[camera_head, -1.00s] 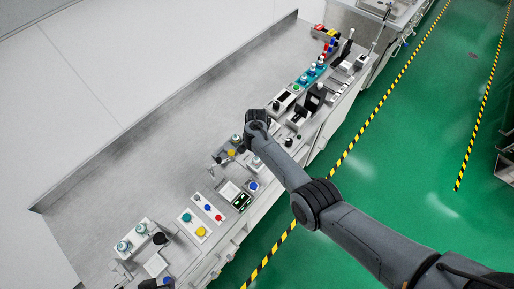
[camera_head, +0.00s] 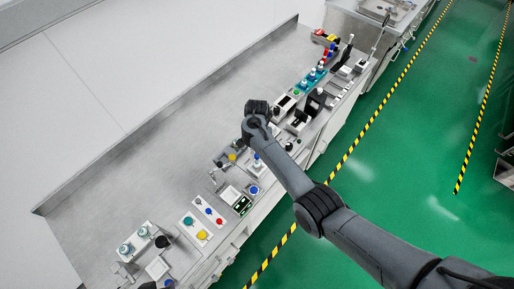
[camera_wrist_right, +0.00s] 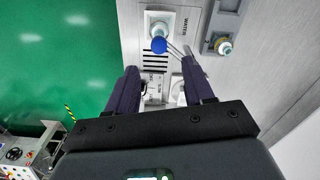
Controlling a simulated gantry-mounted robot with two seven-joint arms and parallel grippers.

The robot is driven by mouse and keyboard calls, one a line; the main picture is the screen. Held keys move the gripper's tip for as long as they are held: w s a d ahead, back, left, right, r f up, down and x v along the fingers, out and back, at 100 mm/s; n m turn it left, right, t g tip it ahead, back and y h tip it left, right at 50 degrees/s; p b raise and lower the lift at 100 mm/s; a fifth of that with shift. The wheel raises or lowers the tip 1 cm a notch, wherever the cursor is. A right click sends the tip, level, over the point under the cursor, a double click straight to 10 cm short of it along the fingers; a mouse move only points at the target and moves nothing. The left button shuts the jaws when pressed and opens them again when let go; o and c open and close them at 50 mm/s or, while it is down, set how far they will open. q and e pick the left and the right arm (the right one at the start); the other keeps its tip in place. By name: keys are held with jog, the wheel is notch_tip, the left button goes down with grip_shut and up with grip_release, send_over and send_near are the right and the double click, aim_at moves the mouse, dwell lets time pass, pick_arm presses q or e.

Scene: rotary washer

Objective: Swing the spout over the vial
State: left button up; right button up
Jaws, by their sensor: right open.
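A panel marked WATER (camera_wrist_right: 183,28) lies below my right gripper (camera_wrist_right: 160,72). A blue ball knob (camera_wrist_right: 158,45) shows between and just beyond the fingertips, in front of a pale round part (camera_wrist_right: 158,22). Thin metal rods, perhaps the spout (camera_wrist_right: 177,49), run from near the knob toward the right finger and are partly hidden by it. The gripper is open, with nothing between its fingers. In the head view my right gripper (camera_head: 257,122) hangs over the bench, above a white, blue-topped part (camera_head: 257,161). I cannot tell which container is the vial. My left gripper is not in view.
Several button boxes (camera_head: 202,229) and devices (camera_head: 312,74) line the bench's front edge. The rear of the bench (camera_head: 165,135) is clear.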

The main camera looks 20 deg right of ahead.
jog(key=shift+r, duration=1.75)
jog(key=s+d+f+g+p, duration=0.1)
jog(key=s+d+f+g, duration=0.15)
jog(key=s+f, duration=1.35)
jog(key=s+d+f+n+p, duration=0.2)
jog(key=s, duration=1.6)
jog(key=s+r+n+t, duration=0.1)
jog(key=s+r+n, duration=0.35)
jog(key=r, duration=0.45)
jog(key=w+a+r+n+t, duration=0.2)
jog(key=r, duration=0.6)
jog(key=w+a+r+n+t, duration=0.1)
jog(key=r+n+t, duration=0.2)
jog(key=r, duration=0.4)
jog(key=shift+w+a+r+p, duration=0.35)
jog(key=shift+w+a+r, duration=0.05)
